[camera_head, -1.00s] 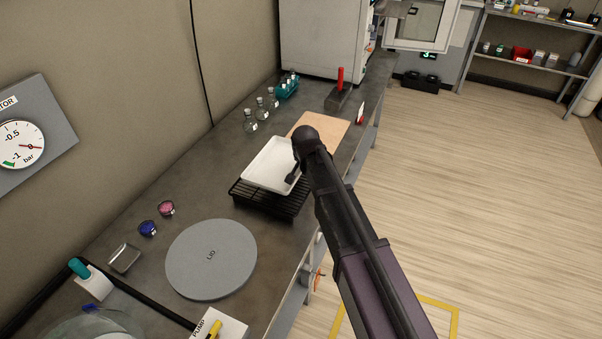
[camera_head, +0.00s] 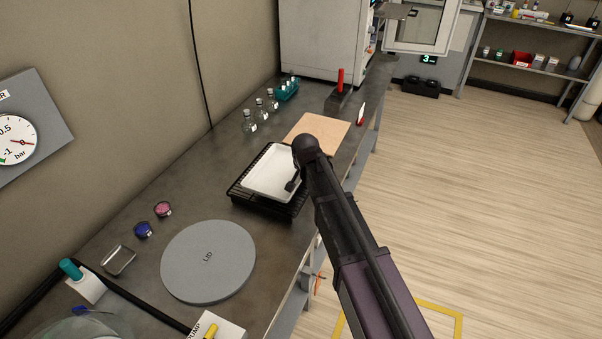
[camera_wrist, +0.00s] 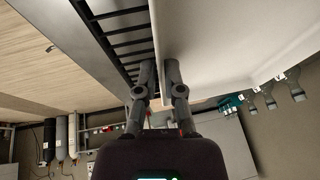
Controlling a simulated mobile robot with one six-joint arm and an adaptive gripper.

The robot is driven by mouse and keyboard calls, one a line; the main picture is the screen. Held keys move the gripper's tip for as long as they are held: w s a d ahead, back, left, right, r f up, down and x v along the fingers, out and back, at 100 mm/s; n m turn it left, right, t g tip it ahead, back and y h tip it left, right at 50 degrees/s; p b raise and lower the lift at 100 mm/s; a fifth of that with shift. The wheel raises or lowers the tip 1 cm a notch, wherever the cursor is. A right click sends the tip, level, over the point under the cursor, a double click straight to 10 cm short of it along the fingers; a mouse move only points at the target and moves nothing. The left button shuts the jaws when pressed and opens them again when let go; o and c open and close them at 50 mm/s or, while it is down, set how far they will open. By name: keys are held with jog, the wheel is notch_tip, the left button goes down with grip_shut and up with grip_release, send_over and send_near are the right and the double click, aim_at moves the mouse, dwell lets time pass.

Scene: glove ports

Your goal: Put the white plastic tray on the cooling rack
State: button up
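The white plastic tray (camera_head: 268,170) lies level over the black wire cooling rack (camera_head: 262,204). Rack bars show along its left and front sides. I cannot tell whether the tray touches the bars or is slightly above them. My gripper (camera_head: 292,184) is at the tray's right edge in the head view, partly hidden by my arm. In the wrist view, the fingers of my gripper (camera_wrist: 161,72) stand on either side of the wall of the tray (camera_wrist: 215,40) and pinch it. The bars of the rack (camera_wrist: 125,35) show just beside that wall.
A tan board (camera_head: 318,132) lies just behind the rack. Glass bottles (camera_head: 250,122) stand along the wall side. A grey round lid (camera_head: 208,261) lies in front on the bench (camera_head: 190,190). Two small dishes and a metal pan are at left.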

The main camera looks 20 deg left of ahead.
jog(key=shift+o, duration=1.1)
jog(key=shift+r, duration=0.2)
jog(key=p+v, duration=1.1)
jog(key=v, duration=0.1)
jog(key=shift+w, duration=0.1)
dwell(0.5)
jog(key=shift+d, duration=0.1)
